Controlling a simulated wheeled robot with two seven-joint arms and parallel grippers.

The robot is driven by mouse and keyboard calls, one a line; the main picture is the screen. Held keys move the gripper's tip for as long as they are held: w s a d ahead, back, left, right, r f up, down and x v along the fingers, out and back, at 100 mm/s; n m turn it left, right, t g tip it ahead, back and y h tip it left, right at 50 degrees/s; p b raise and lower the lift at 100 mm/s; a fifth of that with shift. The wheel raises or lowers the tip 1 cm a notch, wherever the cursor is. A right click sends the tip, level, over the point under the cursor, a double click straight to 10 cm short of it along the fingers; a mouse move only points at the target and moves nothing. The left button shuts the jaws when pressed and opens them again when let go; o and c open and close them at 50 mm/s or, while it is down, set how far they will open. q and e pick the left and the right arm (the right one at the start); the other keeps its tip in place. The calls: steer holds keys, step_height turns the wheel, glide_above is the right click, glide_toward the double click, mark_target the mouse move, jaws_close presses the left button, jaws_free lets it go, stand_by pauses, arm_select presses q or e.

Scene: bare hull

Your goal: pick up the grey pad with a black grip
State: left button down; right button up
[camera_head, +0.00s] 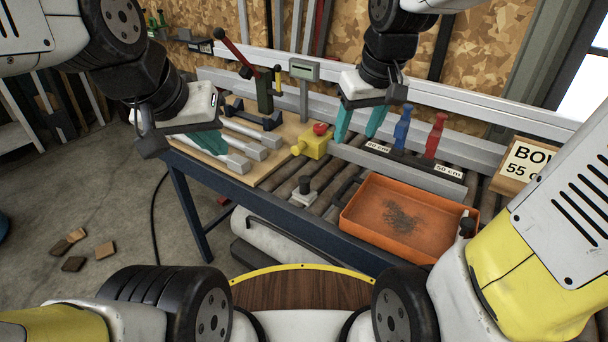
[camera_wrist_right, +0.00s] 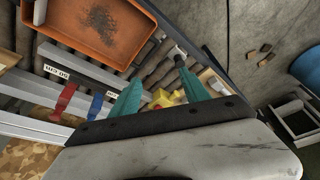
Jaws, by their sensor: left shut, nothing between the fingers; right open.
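The grey pad with a black grip (camera_head: 304,194) lies on the roller conveyor, left of the orange tray, its black grip upright. In the right wrist view, its grip (camera_wrist_right: 177,51) shows as a small dark shape beyond the fingers. My right gripper (camera_head: 360,132) is open and empty above the conveyor, behind the pad and up to its right; its teal fingers are spread in the right wrist view (camera_wrist_right: 160,84). My left gripper (camera_head: 216,146) is shut and empty over the wooden board, left of the pad and apart from it.
The orange tray (camera_head: 395,222) holds dark grains. A yellow block (camera_head: 314,146) with a red knob stands behind the pad. Grey bars (camera_head: 225,158) lie on the board.

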steer(key=w+a+f+n+g, duration=0.2)
steer(key=w+a+f+n, duration=0.1)
steer(key=w+a+f, duration=0.3)
steer(key=n+g+h, duration=0.1)
glide_toward(304, 178)
steer(key=d+f, duration=0.1)
steer(key=shift+n+g, duration=0.3)
steer(key=shift+n, duration=0.1)
steer(key=f, duration=0.7)
steer(key=a+f, duration=0.1)
steer(key=f, duration=0.2)
steer(key=shift+w+f, duration=0.15)
jaws_close()
